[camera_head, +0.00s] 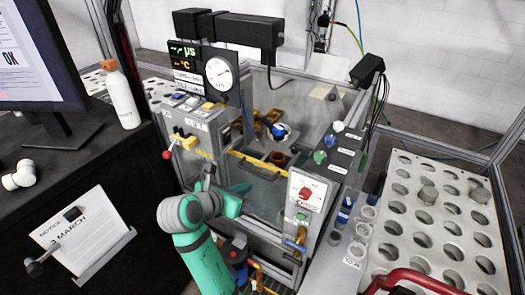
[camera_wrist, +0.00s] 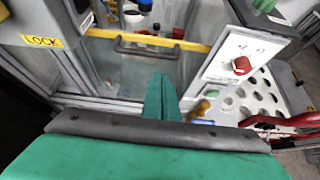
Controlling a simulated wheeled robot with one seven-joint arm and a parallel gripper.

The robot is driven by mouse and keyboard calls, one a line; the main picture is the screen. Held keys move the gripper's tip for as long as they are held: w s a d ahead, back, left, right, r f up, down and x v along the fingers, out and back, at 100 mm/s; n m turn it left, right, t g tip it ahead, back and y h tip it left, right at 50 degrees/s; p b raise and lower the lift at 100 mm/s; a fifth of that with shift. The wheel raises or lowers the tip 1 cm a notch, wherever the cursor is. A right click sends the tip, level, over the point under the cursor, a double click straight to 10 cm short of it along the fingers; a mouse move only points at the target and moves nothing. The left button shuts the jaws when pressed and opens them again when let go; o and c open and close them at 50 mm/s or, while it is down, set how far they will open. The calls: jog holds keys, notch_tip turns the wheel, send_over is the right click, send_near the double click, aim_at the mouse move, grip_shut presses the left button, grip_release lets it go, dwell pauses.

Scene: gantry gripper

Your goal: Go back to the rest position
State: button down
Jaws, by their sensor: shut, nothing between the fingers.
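My gripper (camera_wrist: 160,97) is green, and its fingers are closed together with nothing between them. In the wrist view it points at the front of a machine with a glass door (camera_wrist: 130,70). A dark handle (camera_wrist: 160,47) and a yellow bar (camera_wrist: 150,39) cross the top of that door. In the head view my green gripper (camera_head: 238,200) is in front of the machine's lower front, between the left control panel (camera_head: 195,140) and the right panel with a red knob (camera_head: 305,195). I cannot tell whether the fingers touch the machine.
A perforated metal rack (camera_head: 400,200) stands at the right, with a red tubular handle (camera_head: 415,280) near its front. At the left a black desk holds a monitor (camera_head: 35,50), a white bottle (camera_head: 122,95) and a notice on a stand (camera_head: 80,235). A lever with a red ball (camera_head: 167,154) sticks out of the left panel.

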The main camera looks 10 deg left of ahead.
jog(key=s+d+f+m+t+y, duration=0.1)
jog(key=s+d+f+m+y, duration=0.1)
jog(key=s+f+m, duration=0.7)
jog(key=s+d+f+m+y, duration=0.2)
jog(key=s+f+m+y, duration=0.3)
jog(key=f, duration=0.8)
jog(key=s+d+f+m+t+h, duration=0.1)
jog(key=s+d+m, duration=0.1)
jog(key=s+m, duration=0.35)
jog(key=s+d+m+t+h, duration=0.1)
jog(key=s+d+m, duration=0.15)
jog(key=s, duration=0.55)
jog(key=s+d+r+m, duration=0.3)
jog(key=s+m, duration=0.2)
jog(key=s, duration=0.1)
jog(key=s+d+r+m+t, duration=0.1)
jog(key=s+d+r+m, duration=0.2)
jog(key=s, duration=0.4)
jog(key=shift+s+r+m+t+h, duration=0.3)
jog(key=shift+r+m+h, duration=0.15)
jog(key=shift+m, duration=0.45)
